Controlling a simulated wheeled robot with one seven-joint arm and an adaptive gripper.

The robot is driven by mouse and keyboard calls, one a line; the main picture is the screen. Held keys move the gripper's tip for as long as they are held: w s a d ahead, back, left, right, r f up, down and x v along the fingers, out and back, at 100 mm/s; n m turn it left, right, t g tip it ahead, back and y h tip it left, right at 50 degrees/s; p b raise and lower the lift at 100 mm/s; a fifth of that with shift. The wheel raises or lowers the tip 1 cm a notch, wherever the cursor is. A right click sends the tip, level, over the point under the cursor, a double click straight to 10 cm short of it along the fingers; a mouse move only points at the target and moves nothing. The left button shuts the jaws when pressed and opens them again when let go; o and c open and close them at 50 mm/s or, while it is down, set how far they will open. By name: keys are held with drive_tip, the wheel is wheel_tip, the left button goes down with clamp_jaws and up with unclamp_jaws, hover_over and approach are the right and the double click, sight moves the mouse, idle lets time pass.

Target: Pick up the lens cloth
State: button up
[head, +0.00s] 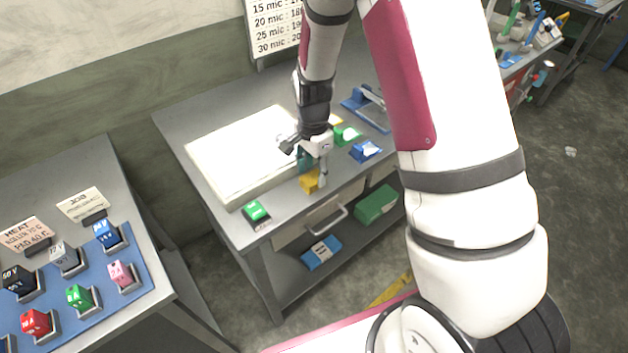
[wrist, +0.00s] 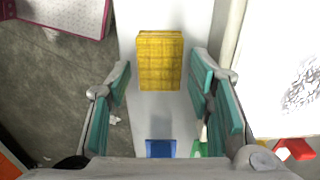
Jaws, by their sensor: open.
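A yellow piece with a woven-looking surface, which I take to be the lens cloth (head: 309,182), lies at the front edge of the grey bench. In the wrist view the yellow cloth (wrist: 160,60) is folded into a rectangular block. My gripper (head: 315,168) is over it, pointing down. In the wrist view my open gripper (wrist: 160,75) has a teal-padded finger on each side of the cloth, with gaps on both sides. Nothing is held. Whether the fingertips are down at the cloth's level I cannot tell.
A white light panel (head: 240,155) lies left of the cloth. A green block (head: 256,212) sits at the front left corner. A blue item (head: 366,151), a green item (head: 348,134) and a blue-framed tool (head: 366,106) lie to the right. A drawer handle (head: 328,220) sticks out below.

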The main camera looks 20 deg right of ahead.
drive_tip(key=shift+f, duration=0.9)
drive_tip(key=c, duration=0.7)
drive_tip(key=shift+r, duration=0.7)
wheel_tip(320, 180, up, 2)
drive_tip(key=shift+w+b, duration=0.1)
drive_tip(key=shift+b, duration=0.25)
drive_tip(key=s, duration=0.5)
drive_tip(key=s+d+r, duration=0.1)
drive_tip(key=s, duration=1)
drive_tip(key=shift+s+d+r, duration=0.1)
drive_tip(key=shift+d+r, duration=0.1)
drive_tip(key=shift+r, duration=0.15)
